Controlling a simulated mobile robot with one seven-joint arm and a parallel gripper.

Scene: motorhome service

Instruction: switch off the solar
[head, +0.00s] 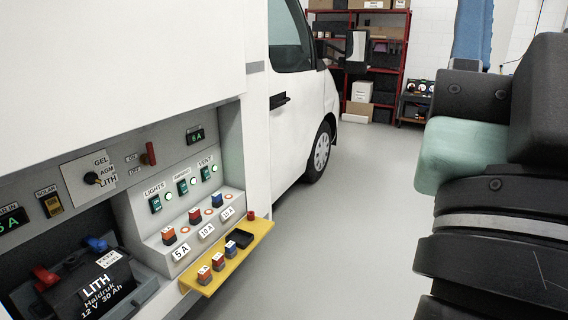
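The solar switch (53,204) is a small dark rocker with a yellowish-orange part. It sits under a "SOLAR" label on the grey panel (118,143) in the open service bay of the white motorhome, at the left of the head view. I cannot tell which way its rocker is tipped. A lit display (12,222) reading about 5 A is to its left, cut by the picture edge. My gripper is not in view; only thick dark links of my arm show at the right, well apart from the panel.
Right of the switch are a GEL/AGM/LITH knob (91,178), a red lever (151,154) and several green-lit switches (183,187). A black battery (97,285) sits below. A yellow shelf (262,232) with fuses juts out. The floor (320,250) beside the vehicle is clear.

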